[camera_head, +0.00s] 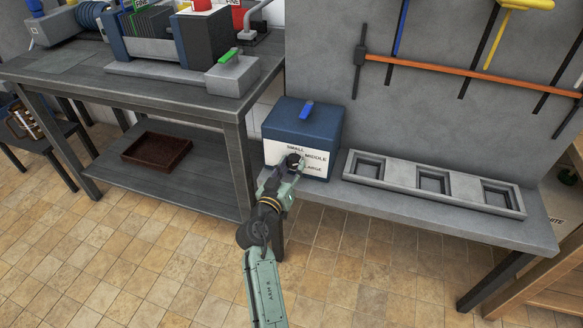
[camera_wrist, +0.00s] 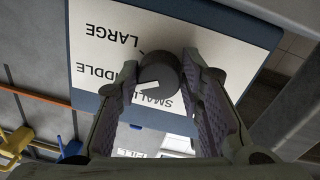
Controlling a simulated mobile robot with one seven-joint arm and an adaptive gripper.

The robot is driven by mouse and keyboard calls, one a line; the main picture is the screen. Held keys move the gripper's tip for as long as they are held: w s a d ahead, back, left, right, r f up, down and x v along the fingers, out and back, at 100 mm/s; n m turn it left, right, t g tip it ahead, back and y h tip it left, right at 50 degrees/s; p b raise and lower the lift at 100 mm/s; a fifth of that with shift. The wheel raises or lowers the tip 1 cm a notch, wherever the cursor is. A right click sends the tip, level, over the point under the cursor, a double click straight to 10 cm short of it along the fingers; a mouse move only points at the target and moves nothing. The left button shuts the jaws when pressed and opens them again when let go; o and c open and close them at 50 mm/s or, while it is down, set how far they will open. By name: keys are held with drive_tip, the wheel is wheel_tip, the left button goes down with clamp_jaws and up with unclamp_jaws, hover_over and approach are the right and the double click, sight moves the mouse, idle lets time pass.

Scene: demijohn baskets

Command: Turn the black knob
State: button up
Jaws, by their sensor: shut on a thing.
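The black knob (camera_wrist: 158,73) is on the white label face of a blue box (camera_head: 291,123). The label (camera_wrist: 105,45) reads SMALL, MIDDLE and LARGE. In the wrist view the knob has a white pointer mark, and this mark lies near the word SMALL. My gripper (camera_wrist: 160,85) has its two fingers on either side of the knob, shut on it. In the head view my gripper (camera_head: 291,165) is at the front of the box and hides part of the label; the dark knob (camera_head: 295,160) shows just above it.
A blue lever (camera_head: 306,110) stands on top of the box. The box sits on a grey bench with a grey three-pocket tray (camera_head: 433,181) to its right. A dark workbench (camera_head: 130,89) with machinery stands to the left. Tools hang on the wall at right.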

drive_tip(key=shift+n, duration=0.4)
drive_tip(key=shift+c, duration=0.3)
drive_tip(key=n, duration=0.4)
drive_tip(key=shift+d+r+n+t+b, duration=0.1)
drive_tip(key=shift+d+n+t+b, duration=0.05)
drive_tip(key=shift+n+t+b, duration=0.2)
drive_tip(key=n+p, duration=0.1)
drive_tip(key=n, duration=0.5)
drive_tip(key=shift+r+n, duration=0.1)
drive_tip(key=shift+n, duration=0.25)
drive_tip(key=o, duration=1.2)
drive_tip(key=shift+c, duration=0.2)
drive_tip(key=v, duration=1.2)
drive_tip(key=shift+d, duration=0.2)
